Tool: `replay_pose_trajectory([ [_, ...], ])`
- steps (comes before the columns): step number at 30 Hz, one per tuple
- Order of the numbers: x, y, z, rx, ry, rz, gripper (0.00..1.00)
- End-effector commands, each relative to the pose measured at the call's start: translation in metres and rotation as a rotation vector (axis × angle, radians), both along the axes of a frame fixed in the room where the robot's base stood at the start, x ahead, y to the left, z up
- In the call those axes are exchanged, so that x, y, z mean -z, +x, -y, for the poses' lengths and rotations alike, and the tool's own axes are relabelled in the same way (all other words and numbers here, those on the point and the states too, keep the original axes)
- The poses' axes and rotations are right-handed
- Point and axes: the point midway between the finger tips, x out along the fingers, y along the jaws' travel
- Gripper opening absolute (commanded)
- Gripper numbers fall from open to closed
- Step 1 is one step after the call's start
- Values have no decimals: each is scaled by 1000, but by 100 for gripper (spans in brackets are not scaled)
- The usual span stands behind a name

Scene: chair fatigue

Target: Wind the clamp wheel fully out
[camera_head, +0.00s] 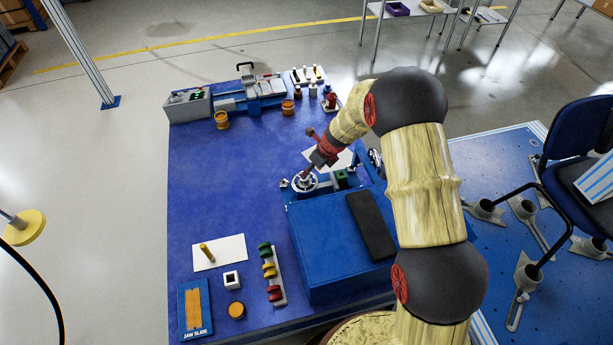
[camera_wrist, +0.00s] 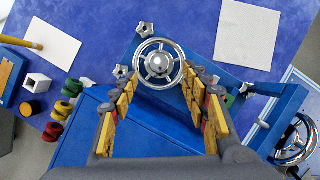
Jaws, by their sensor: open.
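A chrome spoked handwheel (camera_wrist: 158,63) lies face-up on a blue fixture, and it also shows in the head view (camera_head: 304,183). My gripper (camera_head: 309,172) points down just above it. In the wrist view my open gripper (camera_wrist: 162,78) has one finger at each side of the wheel's near part, with nothing held. I cannot tell whether the fingers touch the rim. A second chrome handwheel (camera_wrist: 295,139) stands on the fixture's right side, partly seen in the head view (camera_head: 376,158). No label shows which one is the clamp wheel.
A blue box (camera_head: 325,260) with a black pad (camera_head: 371,226) stands beside the fixture. Star-shaped knobs (camera_wrist: 146,28) sit close around the wheel. A rack of coloured knobs (camera_head: 271,275) stands front left. A blue chair (camera_head: 575,145) is at right. The middle-left tabletop is clear.

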Motion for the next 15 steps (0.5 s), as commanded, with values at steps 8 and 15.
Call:
replay_pose_trajectory([
  [8, 34, 8, -9, 4, 2, -5, 46],
  [15, 64, 17, -18, 5, 2, -4, 46],
])
